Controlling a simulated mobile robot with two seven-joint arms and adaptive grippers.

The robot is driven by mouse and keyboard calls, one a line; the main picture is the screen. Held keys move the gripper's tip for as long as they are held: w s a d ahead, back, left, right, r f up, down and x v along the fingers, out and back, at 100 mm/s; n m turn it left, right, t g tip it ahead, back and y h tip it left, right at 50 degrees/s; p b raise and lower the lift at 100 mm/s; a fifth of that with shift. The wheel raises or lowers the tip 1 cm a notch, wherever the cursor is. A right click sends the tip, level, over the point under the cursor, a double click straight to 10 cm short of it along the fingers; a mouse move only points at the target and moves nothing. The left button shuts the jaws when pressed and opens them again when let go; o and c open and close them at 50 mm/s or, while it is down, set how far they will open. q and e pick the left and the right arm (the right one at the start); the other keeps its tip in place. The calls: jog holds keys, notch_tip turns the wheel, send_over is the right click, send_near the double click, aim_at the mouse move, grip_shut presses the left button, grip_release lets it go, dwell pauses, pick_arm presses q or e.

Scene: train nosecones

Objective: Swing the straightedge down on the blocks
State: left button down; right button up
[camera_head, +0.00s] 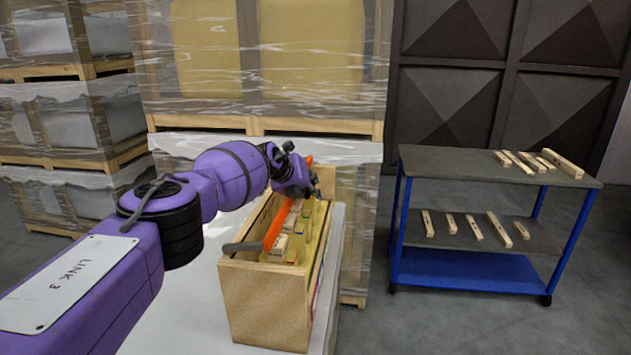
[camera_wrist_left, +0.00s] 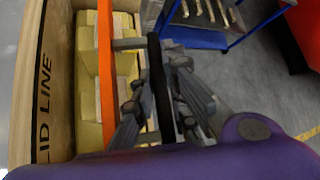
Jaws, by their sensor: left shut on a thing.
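The straightedge is a long orange bar (camera_head: 283,222) over the open wooden box (camera_head: 262,300), slanting from the far end towards the near end. It also shows in the left wrist view (camera_wrist_left: 106,75), joined by grey brackets to a black handle (camera_wrist_left: 157,75). My left gripper (camera_head: 310,184) is at the far end of the box in the head view and shut on the handle. Pale wooden blocks (camera_head: 276,246) sit inside the box on yellow pieces, partly hidden by the bar. I cannot tell whether the bar touches them. My right gripper is not in view.
The box stands on a pale table (camera_head: 180,335). A grey lever (camera_head: 242,246) sticks out left at its near end. A blue-framed cart (camera_head: 480,168) at the right holds several wooden strips. Wrapped pallets (camera_head: 265,70) stand behind. Grey floor is free between box and cart.

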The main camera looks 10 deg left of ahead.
pick_arm(q)
jog(key=shift+d+f+m+y, duration=0.15)
jog(key=shift+f+y, duration=0.1)
jog(key=shift+f, duration=0.15)
jog(key=shift+d+f+m+y, duration=0.15)
jog(key=shift+f+y, duration=0.1)
jog(key=shift+f, duration=0.15)
jog(key=shift+a+f, duration=0.1)
jog(key=shift+f, duration=0.85)
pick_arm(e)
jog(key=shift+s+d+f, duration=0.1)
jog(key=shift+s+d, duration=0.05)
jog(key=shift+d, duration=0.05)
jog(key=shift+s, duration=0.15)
pick_arm(q)
jog(key=c, duration=1.8)
grip_release()
